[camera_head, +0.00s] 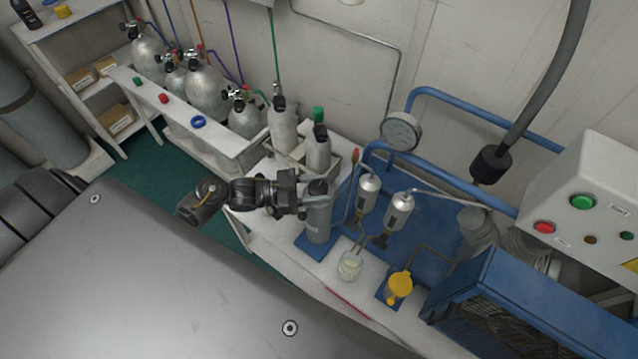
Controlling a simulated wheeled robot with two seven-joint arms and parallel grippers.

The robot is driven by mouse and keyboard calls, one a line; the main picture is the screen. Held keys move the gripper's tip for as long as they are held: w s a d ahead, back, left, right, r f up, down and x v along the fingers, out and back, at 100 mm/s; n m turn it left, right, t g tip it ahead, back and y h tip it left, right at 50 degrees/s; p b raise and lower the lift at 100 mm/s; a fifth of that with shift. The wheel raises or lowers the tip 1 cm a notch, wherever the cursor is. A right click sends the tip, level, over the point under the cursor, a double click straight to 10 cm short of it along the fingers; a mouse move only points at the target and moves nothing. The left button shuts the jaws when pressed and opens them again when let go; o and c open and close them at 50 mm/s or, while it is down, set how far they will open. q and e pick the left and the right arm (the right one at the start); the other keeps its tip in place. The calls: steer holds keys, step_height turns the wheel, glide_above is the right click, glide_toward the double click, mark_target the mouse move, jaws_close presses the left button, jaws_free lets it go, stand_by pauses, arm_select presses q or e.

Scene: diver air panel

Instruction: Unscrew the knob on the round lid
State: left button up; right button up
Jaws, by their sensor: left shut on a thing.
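A grey upright canister (319,222) stands on a blue base on the white bench, in the middle of the view. Its dark round lid (319,187) is at the top, and the knob is mostly hidden by the gripper. My left gripper (302,191) comes in from the left, level with the canister's top. Its fingers are shut at the lid, on what seems to be the knob. The exact contact is too small and dark to make out. My right gripper is not in view.
Right of the canister are two small silver filters (399,212), a glass jar (350,266) and a yellow cup (400,285). Blue pipes and a gauge (401,131) stand behind. Two grey cylinders (284,128) stand close behind left. A blue finned unit (500,310) blocks the right.

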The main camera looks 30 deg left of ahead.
arm_select(q)
steer(key=n+t+y+p, duration=0.3)
steer(key=shift+s+r, duration=0.1)
steer(key=shift+r, duration=0.1)
steer(key=n+t+y+p, duration=0.2)
steer(key=y, duration=0.1)
steer(key=shift+f+n+t+y, duration=0.1)
steer(key=shift+n+t+y, duration=0.2)
steer(key=shift+t, duration=0.1)
steer(key=n+t+y+p, duration=0.1)
steer(key=n+y, duration=0.1)
steer(key=y, duration=0.1)
steer(key=shift+f+t, duration=0.1)
steer(key=shift+t, duration=0.2)
steer(key=shift+f+n+t+y+p, duration=0.1)
steer(key=shift+n+t+y+p, duration=0.2)
steer(key=shift+n+y, duration=1.5)
steer(key=shift+y, duration=0.7)
steer(key=o, duration=1)
